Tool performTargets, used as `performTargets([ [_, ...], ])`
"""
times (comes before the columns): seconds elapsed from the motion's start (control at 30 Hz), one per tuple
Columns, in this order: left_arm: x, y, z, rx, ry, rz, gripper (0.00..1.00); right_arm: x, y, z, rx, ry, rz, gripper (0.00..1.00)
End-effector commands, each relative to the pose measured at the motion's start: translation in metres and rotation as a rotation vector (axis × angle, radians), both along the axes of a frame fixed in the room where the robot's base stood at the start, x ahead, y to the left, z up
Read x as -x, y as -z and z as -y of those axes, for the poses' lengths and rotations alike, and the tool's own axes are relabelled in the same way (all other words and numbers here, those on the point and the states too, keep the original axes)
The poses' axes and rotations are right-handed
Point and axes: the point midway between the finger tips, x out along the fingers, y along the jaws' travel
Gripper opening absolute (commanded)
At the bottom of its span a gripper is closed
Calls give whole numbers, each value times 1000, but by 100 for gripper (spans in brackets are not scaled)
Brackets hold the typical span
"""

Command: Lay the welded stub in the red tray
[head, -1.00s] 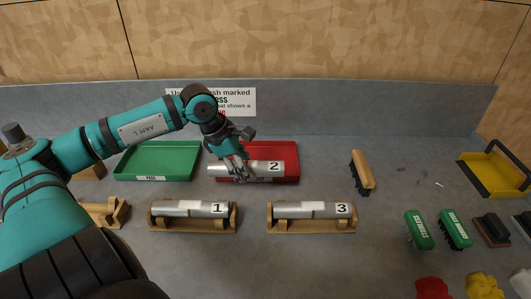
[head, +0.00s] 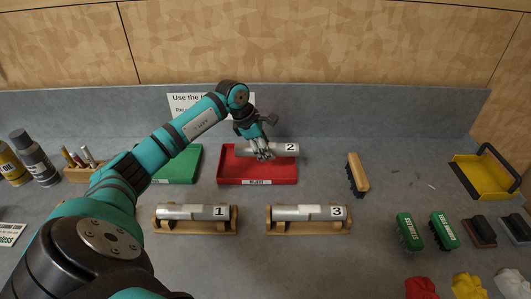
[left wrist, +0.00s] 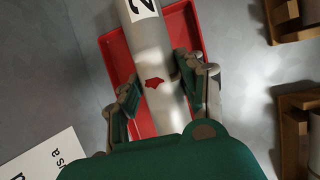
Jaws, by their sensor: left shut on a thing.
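The stub marked 2 (head: 285,148) is a silvery pipe piece held level above the back part of the red tray (head: 257,177). My left gripper (head: 263,154) is shut on it near its middle. In the left wrist view the two fingers (left wrist: 160,92) clasp the stub (left wrist: 150,50) on both sides, and a small red patch shows on its surface. The red tray (left wrist: 112,45) lies beneath it there. The tray looks empty where it can be seen. My right gripper is not in view.
The green tray (head: 182,165) stands left of the red one, partly behind my arm. Stubs 1 (head: 195,212) and 3 (head: 310,212) rest on wooden cradles in front. A brush (head: 357,174) stands to the right. A sign (head: 185,100) leans at the back wall.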

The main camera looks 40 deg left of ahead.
Motion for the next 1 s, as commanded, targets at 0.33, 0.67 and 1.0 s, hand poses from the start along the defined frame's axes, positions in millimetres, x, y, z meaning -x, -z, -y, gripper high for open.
performTargets([
  [0.33,0,33,0,2,0,0,0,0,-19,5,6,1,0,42],
  [0.67,0,39,0,0,-1,2,0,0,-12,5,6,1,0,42],
  [1.0,0,46,0,0,0,0,44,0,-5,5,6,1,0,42],
])
